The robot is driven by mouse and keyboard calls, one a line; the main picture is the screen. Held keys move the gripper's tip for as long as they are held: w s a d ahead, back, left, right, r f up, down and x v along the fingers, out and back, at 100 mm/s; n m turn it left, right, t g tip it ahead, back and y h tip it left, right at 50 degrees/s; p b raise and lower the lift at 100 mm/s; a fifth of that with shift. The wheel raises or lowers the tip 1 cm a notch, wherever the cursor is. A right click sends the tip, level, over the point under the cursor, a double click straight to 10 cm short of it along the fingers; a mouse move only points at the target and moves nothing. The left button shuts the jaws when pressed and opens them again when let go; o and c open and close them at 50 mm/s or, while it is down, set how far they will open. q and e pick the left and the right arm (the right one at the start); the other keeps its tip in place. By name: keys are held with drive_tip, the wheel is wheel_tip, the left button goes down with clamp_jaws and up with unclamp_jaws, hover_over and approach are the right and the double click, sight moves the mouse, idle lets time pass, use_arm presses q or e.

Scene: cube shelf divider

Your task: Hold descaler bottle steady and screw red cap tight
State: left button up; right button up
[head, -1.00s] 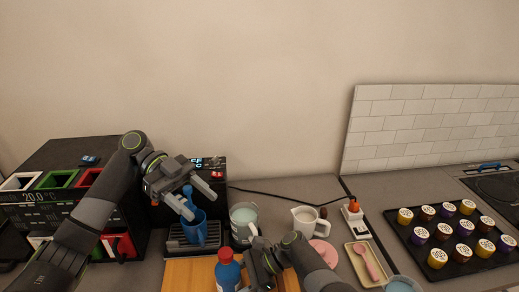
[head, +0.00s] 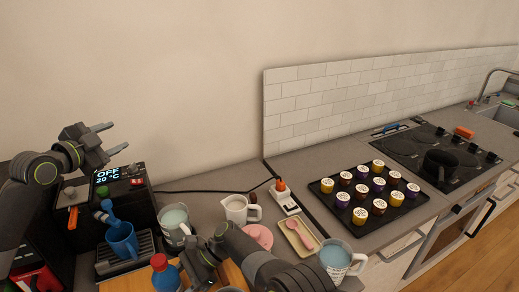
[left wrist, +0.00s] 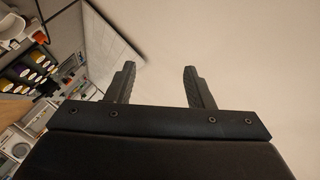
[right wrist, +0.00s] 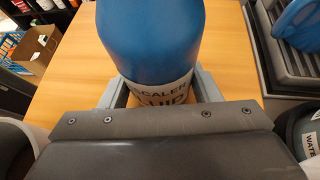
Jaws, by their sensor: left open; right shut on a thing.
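The blue descaler bottle (head: 165,280) stands at the bottom of the head view with the red cap (head: 159,262) on its top. How tight the cap sits cannot be seen. The bottle (right wrist: 152,40) fills the top middle of the right wrist view, with its white label facing me; the cap is out of that view. My right gripper (right wrist: 160,92) is shut on the bottle, one finger on each side. My left gripper (head: 121,136) is open and empty, raised above the coffee machine, well away from the bottle. Its spread fingers (left wrist: 157,82) show in the left wrist view.
The coffee machine (head: 128,205) with a blue cup (head: 122,240) stands at left. A glass mug (head: 174,228), a white jug (head: 238,210) and a pink spoon on a tray (head: 300,222) lie nearby. The capsule tray (head: 400,208) is right. Air above the counter is free.

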use_arm(q)
drive_tip(key=s+d+r+m+t+h, duration=0.1)
drive_tip(key=s+r+m+t+h, duration=0.2)
drive_tip(key=r, duration=0.5)
drive_tip(key=s+d+r+m+t+h, duration=0.1)
drive_tip(key=s+r+m+t, duration=0.1)
drive_tip(key=r+m+t, duration=0.4)
drive_tip(key=m+g+h, duration=1.3)
drive_tip(key=m+g, duration=0.7)
drive_tip(key=m, duration=0.4)
hover_over(156, 260)
drive_tip(key=w+d, duration=0.1)
drive_tip(key=d, duration=0.1)
drive_tip(key=f, duration=0.1)
wheel_tip(156, 260, down, 8)
drive_tip(key=s+d+m+g+y, duration=0.2)
drive_tip(key=s+m+g+y, duration=0.1)
drive_tip(key=m+y, duration=0.15)
drive_tip(key=a+f+n+t+y, duration=0.1)
drive_tip(key=a+f+y, duration=0.3)
drive_tip(key=f+y, duration=0.3)
drive_tip(key=a+f+n+y, duration=0.1)
drive_tip(key=a+f+y, duration=0.35)
drive_tip(key=f, duration=0.45)
drive_tip(key=shift+y, duration=0.4)
drive_tip(key=shift+d+x, duration=0.1)
drive_tip(key=shift+x, duration=1.9)
drive_tip(key=shift+d+x, duration=0.15)
drive_tip(key=shift+x, duration=1.85)
drive_tip(key=shift+w+r, duration=0.1)
